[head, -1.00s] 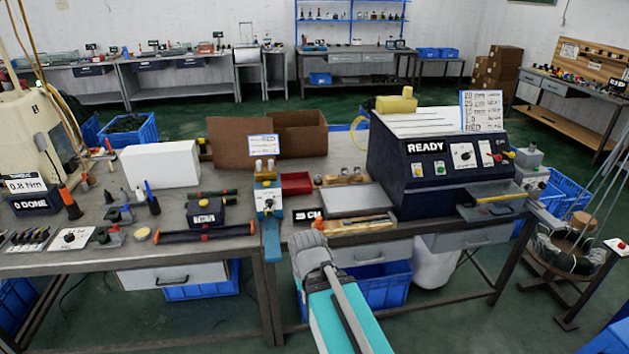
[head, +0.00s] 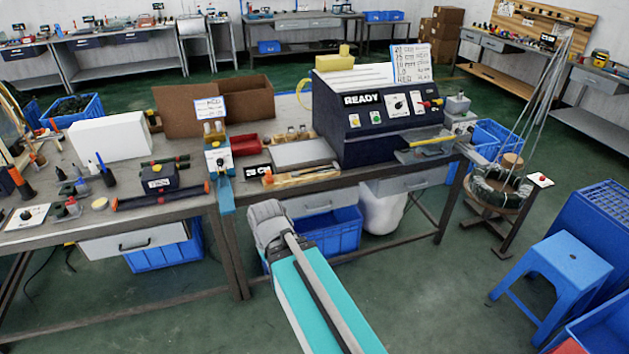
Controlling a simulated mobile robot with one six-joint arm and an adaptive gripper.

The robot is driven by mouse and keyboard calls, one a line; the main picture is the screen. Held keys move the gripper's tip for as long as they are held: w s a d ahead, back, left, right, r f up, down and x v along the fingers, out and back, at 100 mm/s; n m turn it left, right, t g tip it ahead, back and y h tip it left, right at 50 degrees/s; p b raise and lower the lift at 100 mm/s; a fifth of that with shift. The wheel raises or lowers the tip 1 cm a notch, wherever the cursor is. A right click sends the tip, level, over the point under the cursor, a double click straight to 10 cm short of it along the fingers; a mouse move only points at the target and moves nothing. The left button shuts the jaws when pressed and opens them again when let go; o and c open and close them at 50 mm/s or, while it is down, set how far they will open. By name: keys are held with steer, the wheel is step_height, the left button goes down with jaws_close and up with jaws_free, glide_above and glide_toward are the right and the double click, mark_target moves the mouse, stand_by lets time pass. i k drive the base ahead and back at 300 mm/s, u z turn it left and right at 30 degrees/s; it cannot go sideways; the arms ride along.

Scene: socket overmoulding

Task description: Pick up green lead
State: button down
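A dark green coil of lead (head: 500,188) lies on a round wooden stand at the right, with thin grey strands rising from it to the top of the picture. I cannot tell single leads apart in it. Another dark green tangle (head: 72,105) lies in a blue crate at the far left. My arm reaches in from the bottom centre, in front of the bench and well left of the stand. No gripper fingers show.
The dark READY machine (head: 375,122) stands on the workbench (head: 335,182). A blue stool (head: 558,268) and blue crates (head: 600,320) stand at the lower right. A small post with a red button (head: 541,180) stands beside the round stand. Green floor is open between bench and stool.

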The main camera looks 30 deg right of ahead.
mark_target(293, 174)
steer(key=k, duration=0.9)
steer(key=z, duration=0.15)
steer(key=i, duration=0.45)
steer(key=z, duration=0.7)
steer(key=i, duration=2.05)
steer(key=u, duration=0.6)
